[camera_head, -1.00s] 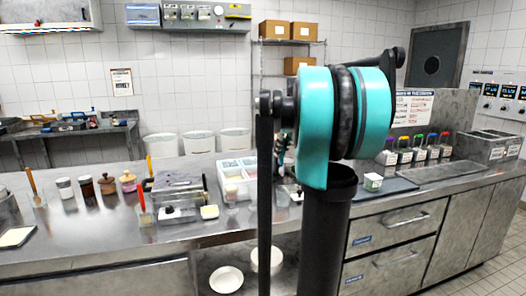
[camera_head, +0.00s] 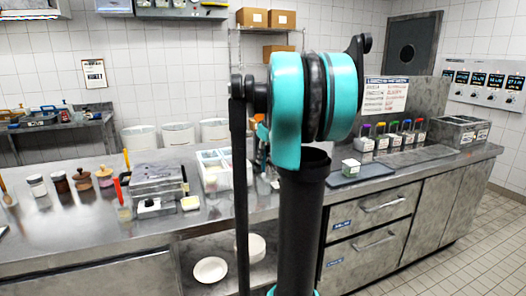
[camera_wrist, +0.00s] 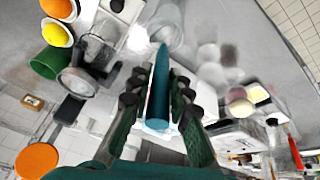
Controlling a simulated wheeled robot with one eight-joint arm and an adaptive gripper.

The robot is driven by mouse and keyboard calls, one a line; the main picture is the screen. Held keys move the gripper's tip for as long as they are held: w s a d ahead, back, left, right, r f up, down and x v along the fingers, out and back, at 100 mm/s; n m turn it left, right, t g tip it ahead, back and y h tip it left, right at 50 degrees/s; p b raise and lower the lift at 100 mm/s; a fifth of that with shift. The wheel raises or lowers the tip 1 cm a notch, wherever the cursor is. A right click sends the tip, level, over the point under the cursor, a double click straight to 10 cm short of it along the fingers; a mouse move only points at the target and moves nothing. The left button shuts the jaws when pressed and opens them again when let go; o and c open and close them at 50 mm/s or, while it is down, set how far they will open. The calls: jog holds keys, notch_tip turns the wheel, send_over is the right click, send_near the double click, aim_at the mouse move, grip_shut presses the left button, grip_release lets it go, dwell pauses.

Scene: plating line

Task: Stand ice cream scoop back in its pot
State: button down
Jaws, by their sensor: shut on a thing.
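In the wrist view my gripper (camera_wrist: 155,98) is shut on a long teal piece that tapers away from me, which I take for the handle of the ice cream scoop (camera_wrist: 160,88). The scoop's bowl cannot be made out. A clear, round, blurred vessel (camera_wrist: 177,32) stands just beyond the scoop's tip; I cannot tell whether it is the pot. In the head view my own arm hides my gripper and the scoop.
The steel counter (camera_head: 75,233) carries several jars at left, a steel box (camera_head: 157,180), a white divided tray (camera_head: 212,178) and a dark tray (camera_head: 362,173) with a small white tub (camera_head: 350,167). Bottles with coloured tops (camera_head: 393,135) stand at the back right.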

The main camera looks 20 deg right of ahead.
aim_at(263, 172)
jog(key=shift+f, duration=2.2)
jog(key=c, duration=1.3)
grip_release()
jog(key=v, duration=1.2)
jog(key=shift+d, duration=0.1)
